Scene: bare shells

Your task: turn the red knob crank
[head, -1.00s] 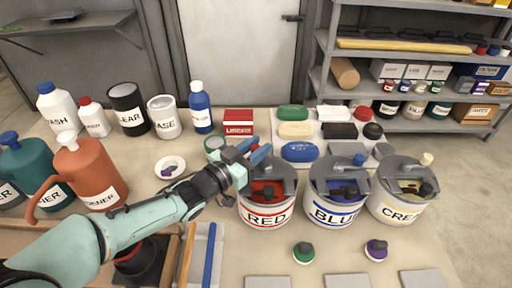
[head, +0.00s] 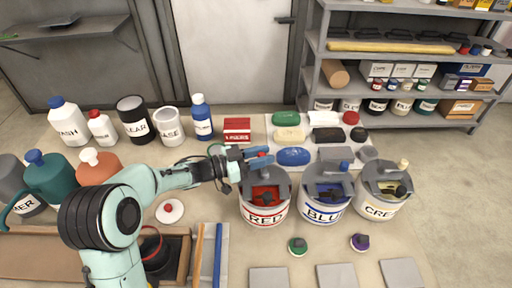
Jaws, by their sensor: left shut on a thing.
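The white RED can (head: 264,216) stands open in the middle of the head view, with red paint inside and a grey crank mechanism across its top. The red knob crank (head: 263,173) is partly hidden by my left gripper. My left gripper (head: 259,157) reaches in from the left over the can's back rim. Its blue-tipped fingers are shut on the crank's knob, of which only a little red shows between them. My right gripper is not in view.
The BLUE can (head: 324,213) and CREAM can (head: 378,208) stand close on the right with similar cranks. Colored blocks lie on a white tray (head: 371,171) behind. Several bottles and tubs stand at the left. Green (head: 298,246) and purple (head: 359,242) knobbed pieces lie in front.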

